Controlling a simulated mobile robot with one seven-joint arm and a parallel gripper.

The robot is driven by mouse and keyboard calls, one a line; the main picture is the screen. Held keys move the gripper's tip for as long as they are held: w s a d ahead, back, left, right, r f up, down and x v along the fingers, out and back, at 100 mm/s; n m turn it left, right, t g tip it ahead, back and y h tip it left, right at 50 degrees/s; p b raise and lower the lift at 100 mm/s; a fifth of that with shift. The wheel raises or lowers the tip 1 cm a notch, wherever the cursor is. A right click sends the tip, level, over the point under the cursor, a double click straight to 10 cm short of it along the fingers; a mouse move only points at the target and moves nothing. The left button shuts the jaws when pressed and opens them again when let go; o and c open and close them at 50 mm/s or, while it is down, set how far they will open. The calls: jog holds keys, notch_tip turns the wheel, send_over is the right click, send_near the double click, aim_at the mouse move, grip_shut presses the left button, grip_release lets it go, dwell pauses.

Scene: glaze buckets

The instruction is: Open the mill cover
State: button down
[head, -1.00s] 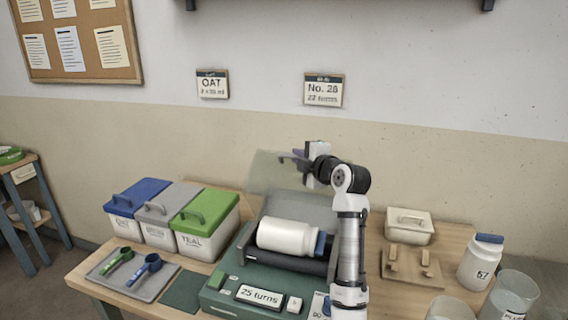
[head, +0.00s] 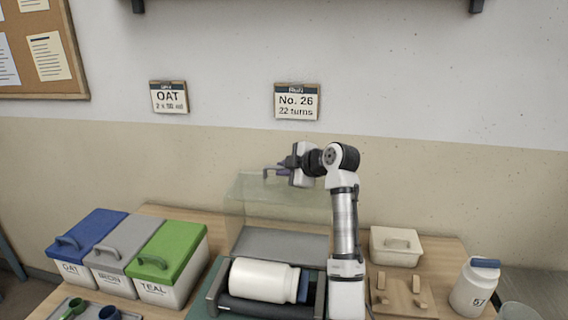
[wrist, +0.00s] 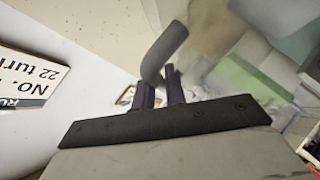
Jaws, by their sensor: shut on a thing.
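The mill cover (head: 255,205) is a clear, faintly green panel standing raised at the back of the mill, above the rollers. Its dark handle (head: 270,171) is near its top edge and also shows as a dark bar in the wrist view (wrist: 166,48). My gripper (head: 284,165) is shut on the handle; its two dark fingers show in the wrist view (wrist: 160,88). Below, a white jar (head: 263,280) with a blue lid lies on its side on the mill's dark rollers, uncovered from the front.
Blue, grey and green (head: 168,250) lidded bins stand left of the mill. A small cream lidded box (head: 395,247), a wooden stand (head: 402,294) and white jar 57 (head: 474,287) stand to the right. The wall behind carries two cards.

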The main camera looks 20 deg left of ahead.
jog(key=shift+w+a+f, duration=0.15)
jog(key=shift+w+f, duration=0.05)
jog(key=shift+w, duration=0.05)
dwell(0.3)
jog(key=c, duration=1.7)
grip_release()
jog(key=b+v, duration=0.4)
jog(key=v, duration=1)
jog(key=shift+w+a+r, duration=0.1)
jog(key=shift+r, duration=0.1)
jog(key=shift+f, duration=0.1)
